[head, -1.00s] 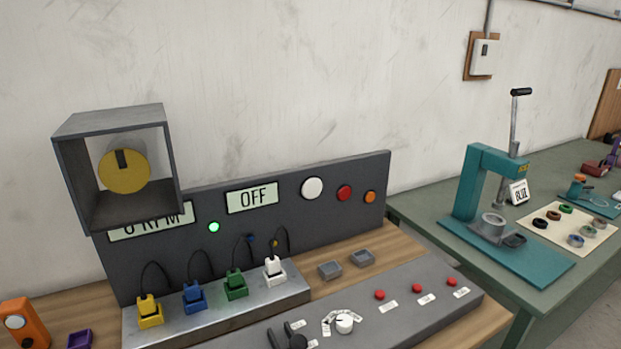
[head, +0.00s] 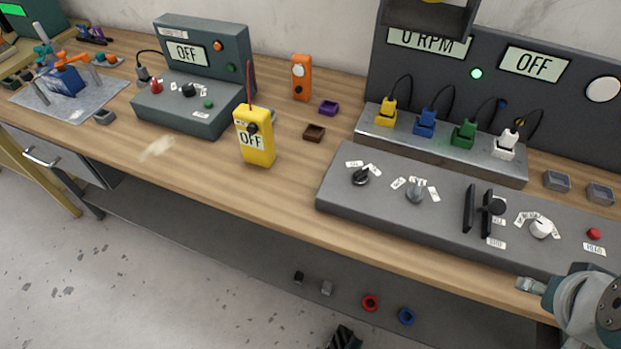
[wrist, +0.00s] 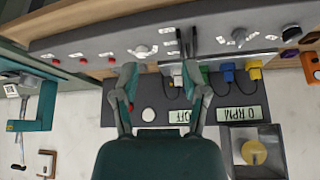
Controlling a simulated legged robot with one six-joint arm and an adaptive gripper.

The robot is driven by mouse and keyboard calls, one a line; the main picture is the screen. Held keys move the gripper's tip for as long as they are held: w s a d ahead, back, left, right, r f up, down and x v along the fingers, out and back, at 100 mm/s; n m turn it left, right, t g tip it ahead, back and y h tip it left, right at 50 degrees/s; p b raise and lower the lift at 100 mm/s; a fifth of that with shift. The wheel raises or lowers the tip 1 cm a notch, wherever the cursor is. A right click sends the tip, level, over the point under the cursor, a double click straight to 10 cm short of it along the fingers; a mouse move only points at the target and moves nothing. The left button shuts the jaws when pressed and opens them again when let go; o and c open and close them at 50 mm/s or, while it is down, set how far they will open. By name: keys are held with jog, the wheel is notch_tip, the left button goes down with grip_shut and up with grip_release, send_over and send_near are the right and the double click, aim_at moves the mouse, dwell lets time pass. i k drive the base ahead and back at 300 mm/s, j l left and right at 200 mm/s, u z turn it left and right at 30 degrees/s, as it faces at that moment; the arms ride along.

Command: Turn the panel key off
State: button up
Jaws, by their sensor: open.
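The grey control panel (head: 450,212) lies on the bench, with labelled controls along its top. From left, these are a black knob (head: 360,176), a grey key-like knob (head: 416,193), a black double-bar switch (head: 483,212) and a white knob (head: 540,229). I cannot tell for sure which one is the key, and the labels are too small to read. The wrist view shows them upside down, with the white knob (wrist: 143,51) and grey knob (wrist: 238,38) beyond the fingertips. My gripper (wrist: 161,84) is open and empty, apart from the panel.
Behind the panel, colored plugs (head: 463,132) with looped cables stand on a metal block. The rear board has an OFF display (head: 533,62) and a lit green lamp (head: 476,73). A yellow meter (head: 254,136) stands left on the bench. Clear wood lies along the bench front.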

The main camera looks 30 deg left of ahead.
aim_at(360, 177)
jog(key=u, duration=1.25)
jog(key=j+z, duration=0.3)
jog(key=i+j, duration=0.05)
jog(key=j, duration=0.05)
